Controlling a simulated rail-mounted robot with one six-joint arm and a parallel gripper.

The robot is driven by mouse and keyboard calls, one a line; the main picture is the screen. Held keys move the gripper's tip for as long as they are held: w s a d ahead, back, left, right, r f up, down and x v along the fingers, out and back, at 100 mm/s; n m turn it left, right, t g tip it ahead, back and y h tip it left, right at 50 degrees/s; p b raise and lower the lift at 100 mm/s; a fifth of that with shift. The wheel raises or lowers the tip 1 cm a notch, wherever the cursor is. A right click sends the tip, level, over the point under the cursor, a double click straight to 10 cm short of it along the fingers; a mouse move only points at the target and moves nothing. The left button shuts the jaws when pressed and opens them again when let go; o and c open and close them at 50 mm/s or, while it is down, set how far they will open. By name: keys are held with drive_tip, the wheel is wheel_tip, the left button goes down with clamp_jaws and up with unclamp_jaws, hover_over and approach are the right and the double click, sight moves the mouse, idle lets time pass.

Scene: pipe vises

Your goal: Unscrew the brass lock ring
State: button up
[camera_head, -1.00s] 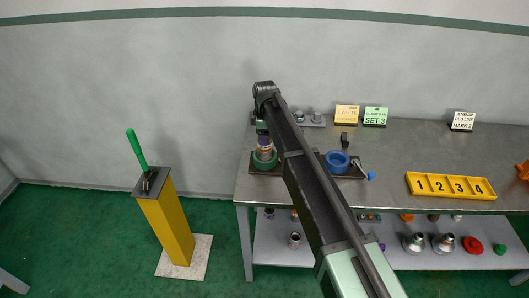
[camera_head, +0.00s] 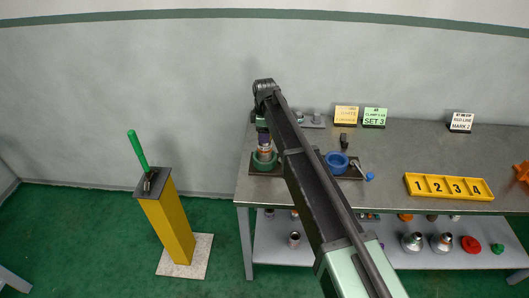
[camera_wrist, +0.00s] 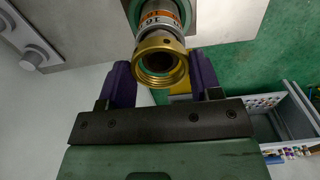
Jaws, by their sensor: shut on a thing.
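The brass lock ring (camera_wrist: 160,45) sits around the end of a grey pipe with an orange and white marked band (camera_wrist: 160,17). In the wrist view my gripper (camera_wrist: 161,66) has its purple fingers on either side of the ring, shut on it. The ring's open end faces the wrist camera and its bore is dark. In the head view my gripper (camera_head: 263,137) is over the upright pipe, which stands in a green round vise (camera_head: 264,163) at the bench's left. The ring is too small to make out clearly there.
A blue round vise (camera_head: 337,162) stands to the right, partly beside my arm. A yellow numbered tray (camera_head: 449,187) lies farther right on the bench (camera_head: 300,198). A yellow post with a green handle (camera_head: 137,149) stands left. Fittings fill the lower shelf.

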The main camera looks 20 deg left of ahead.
drive_tip(key=shift+r+p, duration=1.45)
drive_tip(key=shift+r, duration=0.25)
